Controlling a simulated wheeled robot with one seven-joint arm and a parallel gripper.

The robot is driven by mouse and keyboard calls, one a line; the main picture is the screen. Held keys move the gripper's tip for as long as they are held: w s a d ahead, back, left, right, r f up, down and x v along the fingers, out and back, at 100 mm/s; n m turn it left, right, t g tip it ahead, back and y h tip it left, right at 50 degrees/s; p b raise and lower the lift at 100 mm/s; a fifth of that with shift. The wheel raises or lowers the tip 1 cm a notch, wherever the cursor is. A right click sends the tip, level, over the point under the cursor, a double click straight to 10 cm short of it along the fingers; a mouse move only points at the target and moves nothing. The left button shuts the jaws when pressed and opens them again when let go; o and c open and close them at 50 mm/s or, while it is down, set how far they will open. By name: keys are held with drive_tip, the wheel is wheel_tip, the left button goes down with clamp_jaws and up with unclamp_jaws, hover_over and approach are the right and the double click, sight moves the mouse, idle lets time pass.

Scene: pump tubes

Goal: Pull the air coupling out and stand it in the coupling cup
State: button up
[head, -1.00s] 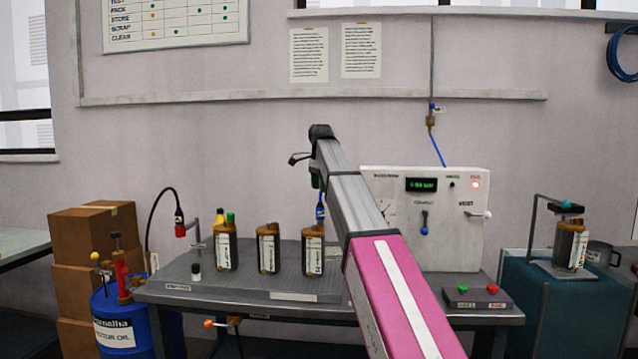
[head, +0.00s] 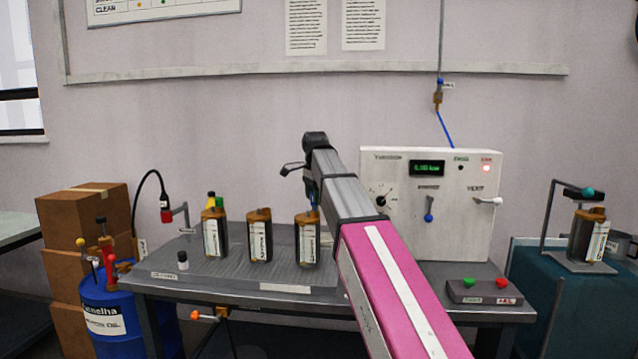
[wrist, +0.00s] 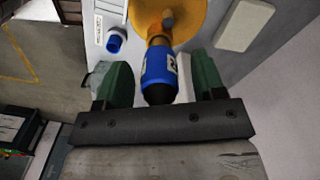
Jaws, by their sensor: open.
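The air coupling (wrist: 158,68) is a blue fitting with a dark end and a white label. In the wrist view it sits at the orange-brown cap (wrist: 190,22) of a canister and lies between the green fingers of my gripper (wrist: 157,80). The gripper is open, with a finger on each side of the coupling. In the head view my gripper (head: 309,178) is above the rightmost of three labelled canisters (head: 307,243) on the bench; only a bit of blue shows there. I cannot make out the coupling cup for sure.
A white panel (head: 475,217) with knobs and a lit display stands right of my arm. The other canisters (head: 260,240) (head: 214,237) stand left on the grey bench (head: 345,296). A red-and-green button box (head: 484,291) is at the front right. A small blue-and-white piece (wrist: 115,40) shows near the left finger.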

drive_tip(key=shift+f, duration=0.4)
clamp_jaws()
drive_tip(key=shift+r, duration=0.7)
idle(0.8)
drive_tip(key=shift+r, duration=1.9)
